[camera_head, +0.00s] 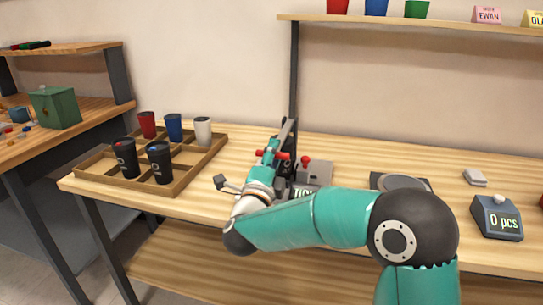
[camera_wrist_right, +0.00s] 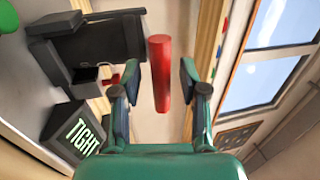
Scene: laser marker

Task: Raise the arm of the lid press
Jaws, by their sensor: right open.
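The lid press (camera_head: 286,142) stands on the bench, a dark upright device partly hidden by my right arm. In the wrist view its dark body (camera_wrist_right: 100,42) is on the left. A red handle bar (camera_wrist_right: 160,75) lies between the fingers of my right gripper (camera_wrist_right: 157,84), with gaps on both sides. In the head view the right gripper (camera_head: 268,152) is at the press, with the red bar crossing it. It is open. A dark display (camera_wrist_right: 80,135) by the press reads TIGHT. My left gripper is not in view.
A wooden tray (camera_head: 83,177) with several cups is left of the press. A counting scale (camera_head: 497,218) reading 0 pcs and a round grey plate (camera_head: 402,183) are to the right. A shelf (camera_head: 440,30) runs above the bench.

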